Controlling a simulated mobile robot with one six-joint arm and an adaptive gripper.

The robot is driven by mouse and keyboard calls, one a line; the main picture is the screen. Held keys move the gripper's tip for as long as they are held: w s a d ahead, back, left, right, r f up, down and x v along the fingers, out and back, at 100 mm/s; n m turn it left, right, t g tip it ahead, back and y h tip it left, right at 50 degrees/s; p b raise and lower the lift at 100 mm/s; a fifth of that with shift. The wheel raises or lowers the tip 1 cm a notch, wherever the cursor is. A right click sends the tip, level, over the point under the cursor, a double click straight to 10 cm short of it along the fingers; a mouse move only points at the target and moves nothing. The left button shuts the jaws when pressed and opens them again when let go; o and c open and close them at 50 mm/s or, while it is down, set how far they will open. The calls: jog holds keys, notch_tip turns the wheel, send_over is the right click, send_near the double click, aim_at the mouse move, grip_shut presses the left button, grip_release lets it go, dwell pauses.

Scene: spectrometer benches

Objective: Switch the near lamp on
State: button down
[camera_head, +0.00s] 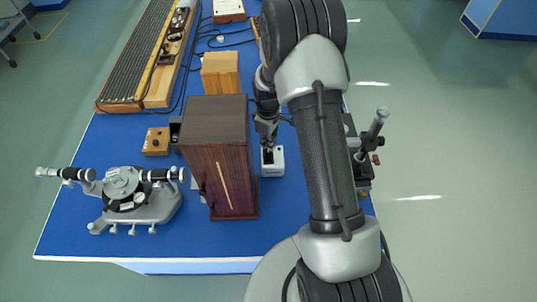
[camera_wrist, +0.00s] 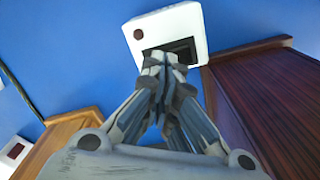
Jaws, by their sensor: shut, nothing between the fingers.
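A small white switch box (camera_head: 273,168) stands on the blue bench just right of a tall dark wooden cabinet (camera_head: 222,172). In the wrist view the white switch box (camera_wrist: 200,22) has a black rocker in a dark recess (camera_wrist: 184,48) and a dull dark red round spot (camera_wrist: 138,33). My gripper (camera_wrist: 165,58) is shut and empty, with its fingertips at the edge of the recess, partly covering it. I cannot tell whether they touch the rocker. In the head view my gripper (camera_head: 268,146) is over the far part of the box. Which object is the lamp is unclear.
The dark cabinet (camera_wrist: 270,95) is close at the right in the wrist view. A lighter wooden box (camera_head: 220,72) stands farther back. A spectrometer (camera_head: 125,198) is at the front left. Another instrument (camera_head: 375,135) stands at the right edge, partly behind my arm.

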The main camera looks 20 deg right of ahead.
aim_at(268, 151)
jog(key=shift+f+b, duration=1.8)
jog(key=shift+f, duration=0.5)
dwell(1.0)
jog(key=shift+r, duration=0.2)
jog(key=shift+r+p, duration=1.15)
jog(key=shift+r, duration=0.35)
jog(key=shift+s+r+p, duration=0.2)
jog(key=shift+r+p, duration=0.35)
jog(key=shift+r, duration=0.35)
jog(key=shift+w+r+p, duration=0.15)
jog(key=shift+r+p, duration=0.65)
jog(key=shift+r, duration=0.4)
